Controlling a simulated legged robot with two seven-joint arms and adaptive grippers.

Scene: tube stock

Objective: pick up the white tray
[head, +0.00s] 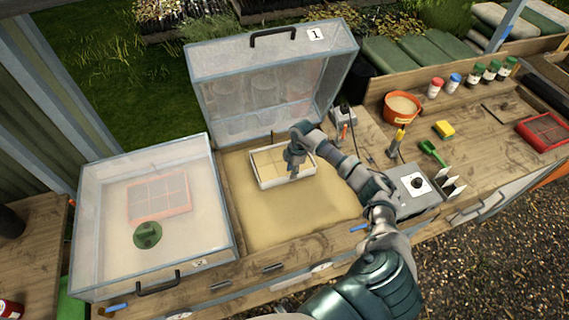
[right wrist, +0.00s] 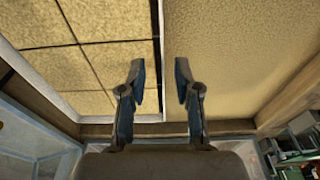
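The white tray (head: 273,184) sits on the sandy bed of the open propagator box in the head view. It is filled with light soil divided into squares. In the right wrist view, its white rim (right wrist: 160,45) runs upright between my fingers. My right gripper (head: 293,174) is over the tray's right part. It also shows in the right wrist view (right wrist: 159,82), open, with one finger over the soil side and the other over the bare sand. I cannot tell how far the tips are above the rim. My left gripper is not in view.
A clear lid marked 1 (head: 270,85) stands raised behind the bed. A closed clear box (head: 95,235) at left covers a red tray (head: 160,197). A grey control box (head: 412,192) stands right of the bed. Bare sand (head: 280,220) lies in front of the tray.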

